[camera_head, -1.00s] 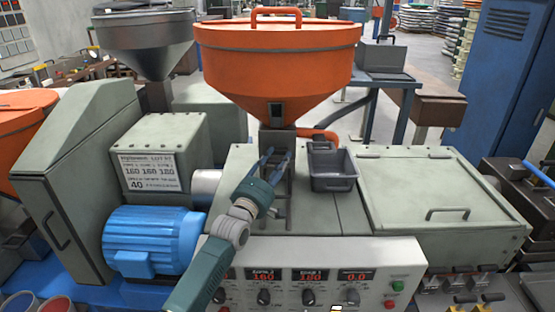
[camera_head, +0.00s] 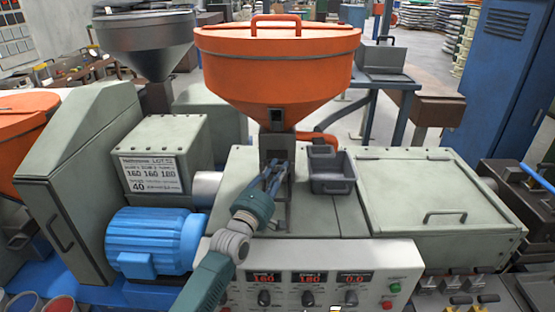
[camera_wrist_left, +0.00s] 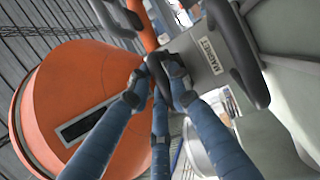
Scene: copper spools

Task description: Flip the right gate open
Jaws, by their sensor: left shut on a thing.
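The orange hopper (camera_head: 277,75) stands on a dark grey chute (camera_head: 277,145), with an orange handle (camera_head: 318,138) to the chute's right. My left gripper (camera_head: 274,175) is in front of the chute, its blue fingers closed together. In the left wrist view the fingertips (camera_wrist_left: 160,78) meet at a dark curved piece below the orange bar (camera_wrist_left: 146,28). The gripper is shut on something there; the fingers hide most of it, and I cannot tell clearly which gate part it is. The hopper (camera_wrist_left: 75,100) fills the left of that view. My right gripper is not seen.
A grey open bin (camera_head: 333,180) sits right of the chute, and a lidded box with a handle (camera_head: 440,195) is further right. A control panel (camera_head: 315,280) is in front. A blue motor (camera_head: 153,238) and a labelled housing (camera_head: 160,165) stand left of my arm.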

